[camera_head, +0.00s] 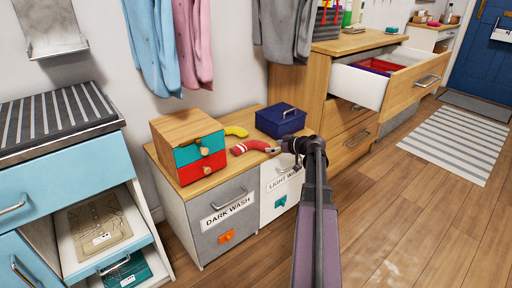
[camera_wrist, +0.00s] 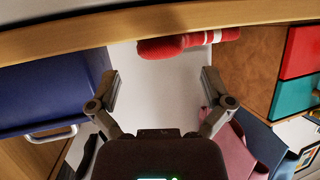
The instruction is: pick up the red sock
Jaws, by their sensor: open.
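The red sock (camera_head: 250,147) with white bands lies on top of the wooden laundry cabinet (camera_head: 218,180), between a small drawer box and a blue box. In the wrist view the red sock (camera_wrist: 180,46) lies just beyond the fingertips, shifted towards the right finger. My gripper (camera_head: 274,150) is beside the right end of the sock in the head view. In the wrist view my gripper (camera_wrist: 160,80) is open, with nothing between its fingers. Whether a finger touches the sock I cannot tell.
The small drawer box (camera_head: 188,147) stands left of the sock and the blue box (camera_head: 280,121) to its right. A yellow item (camera_head: 236,131) lies behind. An open drawer (camera_head: 385,80) juts out at right. Hanging clothes (camera_head: 285,30) are above the cabinet.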

